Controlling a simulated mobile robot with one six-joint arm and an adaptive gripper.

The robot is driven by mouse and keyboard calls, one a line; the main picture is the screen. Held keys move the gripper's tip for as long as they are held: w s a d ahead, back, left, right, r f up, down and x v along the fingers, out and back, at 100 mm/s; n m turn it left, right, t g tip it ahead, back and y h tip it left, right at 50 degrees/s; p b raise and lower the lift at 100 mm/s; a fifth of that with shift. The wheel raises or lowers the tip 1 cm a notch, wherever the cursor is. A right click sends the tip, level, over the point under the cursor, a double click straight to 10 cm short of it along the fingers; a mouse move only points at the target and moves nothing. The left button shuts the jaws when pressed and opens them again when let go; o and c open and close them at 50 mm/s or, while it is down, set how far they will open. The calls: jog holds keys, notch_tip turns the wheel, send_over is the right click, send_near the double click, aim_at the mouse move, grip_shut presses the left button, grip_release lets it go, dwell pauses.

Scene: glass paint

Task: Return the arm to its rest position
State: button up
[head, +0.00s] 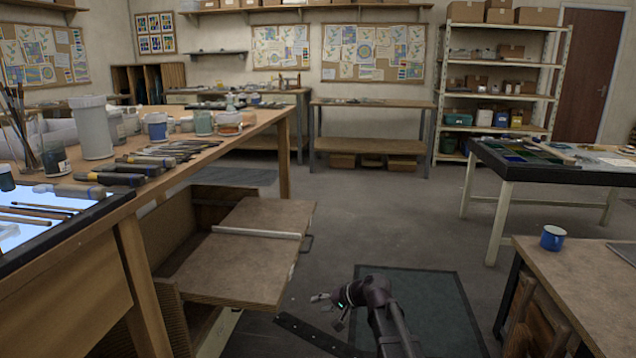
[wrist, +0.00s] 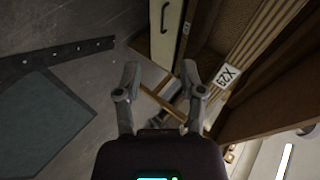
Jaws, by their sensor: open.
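My gripper (head: 328,308) is low over the floor in the head view, left of the dark green mat and right of the pulled-out wooden drawer or board. Its two fingers are spread apart in the wrist view (wrist: 160,78), with nothing held between them. The fingers point toward the open wooden cabinet (wrist: 262,105), which has slats inside and a white label. A pale panel with a dark handle (wrist: 164,17) is just beyond the fingertips. I cannot tell whether a finger touches anything.
The wooden drawer or board (head: 235,265) sticks out beneath the left workbench (head: 200,160). A black strip with holes (head: 310,335) and the green mat (head: 415,305) lie on the floor. A table with a blue mug (head: 552,238) stands at right. The middle floor is clear.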

jog(key=s+d+f+n+g+h+p, duration=0.1)
jog(key=s+d+g+h+p, duration=0.15)
jog(key=s+d+h, duration=0.45)
jog(key=s+d+f+n+g+h+p, duration=0.1)
jog(key=s+d+g+h+p, duration=0.15)
jog(key=s+d, duration=0.9)
notch_tip(320, 180, up, 38)
jog(key=s+a+p, duration=0.2)
jog(key=p, duration=3.5)
jog(key=shift+a+f+p, duration=0.15)
jog(key=shift+a+p, duration=0.2)
